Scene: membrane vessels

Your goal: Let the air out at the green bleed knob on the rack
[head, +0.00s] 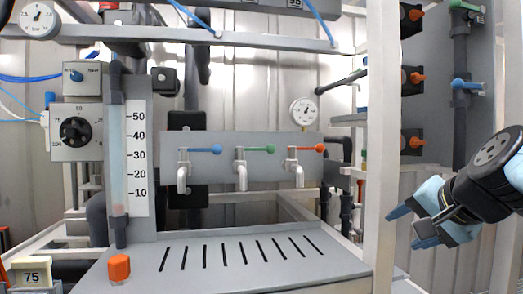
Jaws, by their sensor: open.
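Several green parts show in the head view, and I cannot tell for certain which is the bleed knob. A green handle (465,6) sits on a dark pipe at the top right, cut by the picture's edge. A green lever (259,149) sits on the middle tap of the grey panel. My gripper (412,228) is at the right, open and empty, its blue-tipped fingers pointing left. It is below the top right handle and apart from all green parts.
A white post (381,150) stands just left of my gripper. Orange knobs (416,76) on black blocks and a blue lever (466,84) are above it. The slotted grey bench (225,275) is mostly clear, with an orange knob (119,268) at its left. Gauges and pipes fill the back.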

